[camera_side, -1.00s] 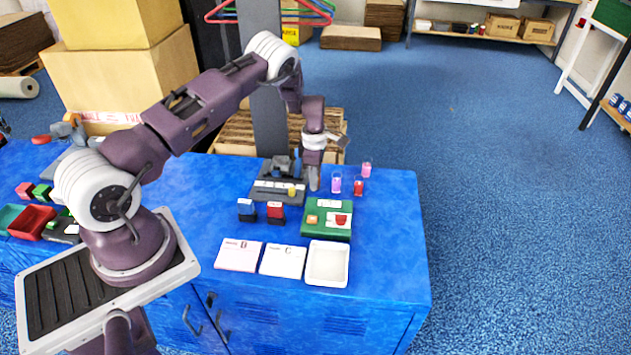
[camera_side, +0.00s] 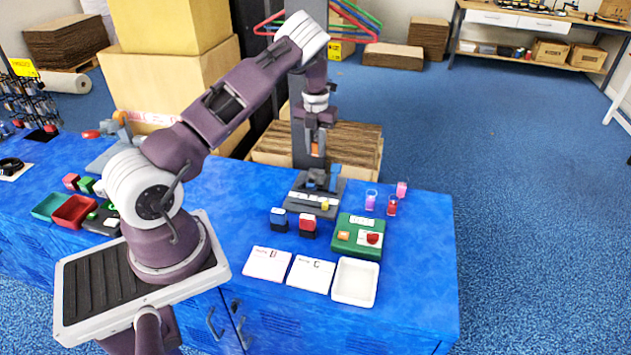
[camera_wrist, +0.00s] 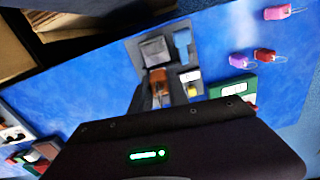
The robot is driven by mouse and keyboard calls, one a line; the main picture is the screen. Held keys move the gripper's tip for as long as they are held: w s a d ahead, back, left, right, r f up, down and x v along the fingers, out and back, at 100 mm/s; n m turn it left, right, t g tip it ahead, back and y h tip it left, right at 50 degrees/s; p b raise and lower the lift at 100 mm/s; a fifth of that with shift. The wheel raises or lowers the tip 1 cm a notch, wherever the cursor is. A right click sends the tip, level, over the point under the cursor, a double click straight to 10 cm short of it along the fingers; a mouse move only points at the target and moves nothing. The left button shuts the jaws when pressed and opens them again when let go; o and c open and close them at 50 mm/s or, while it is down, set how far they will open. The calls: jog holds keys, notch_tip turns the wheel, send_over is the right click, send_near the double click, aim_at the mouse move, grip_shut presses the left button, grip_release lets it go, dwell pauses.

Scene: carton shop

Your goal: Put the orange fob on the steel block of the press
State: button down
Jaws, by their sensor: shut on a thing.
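My gripper (camera_side: 316,143) is shut on the orange fob (camera_side: 315,150) and holds it above the press (camera_side: 313,196). The press is a dark grey base with a blue part (camera_side: 335,178) and a small yellow part (camera_side: 325,206). In the wrist view the orange fob (camera_wrist: 158,84) hangs at the fingertips, partly hidden by the gripper. The grey steel block (camera_wrist: 154,51) shows just beyond it in that view. The fob appears apart from the block. In the side view the block is hard to make out.
Purple (camera_side: 371,200), red (camera_side: 392,205) and pink (camera_side: 402,189) fobs stand right of the press. A green box (camera_side: 358,236), two stamps (camera_side: 307,226), two white cards (camera_side: 310,274) and a white tray (camera_side: 355,283) lie in front. Bare blue table is at right.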

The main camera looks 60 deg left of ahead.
aim_at(314, 173)
jog(key=shift+n, duration=0.5)
jog(key=f, duration=1)
jog(key=shift+s+a, duration=0.1)
jog(key=shift+a, duration=0.2)
jog(key=shift+f, duration=0.1)
jog(key=c, duration=1.3)
grip_release()
jog(key=shift+o, duration=0.2)
